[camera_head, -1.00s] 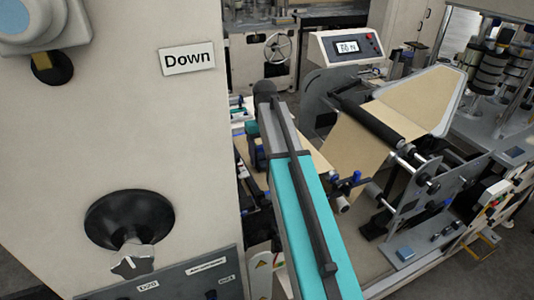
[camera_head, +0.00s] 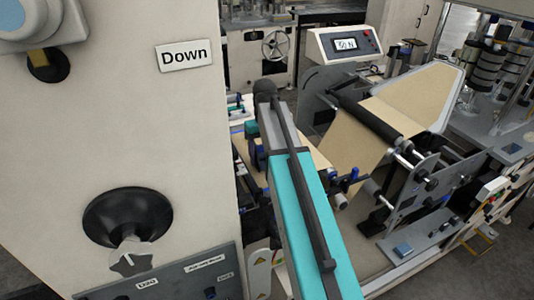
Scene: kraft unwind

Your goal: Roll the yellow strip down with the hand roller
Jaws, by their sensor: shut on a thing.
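The yellow strip and the hand roller cannot be made out in the head view. A tan kraft web (camera_head: 352,140) runs over a black roller (camera_head: 372,118) of the machine and down toward the left. A long teal and grey bar (camera_head: 318,225), which looks like a link of my arm, crosses the middle and hides part of the web's lower left. My gripper is not visible, so what it holds cannot be seen.
A large pale cabinet (camera_head: 110,110) with a "Down" label (camera_head: 184,55) fills the left. A black knob (camera_head: 128,218) sticks out below the label. A display box (camera_head: 344,44) stands behind the web. Metal brackets (camera_head: 425,195) stand at the right.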

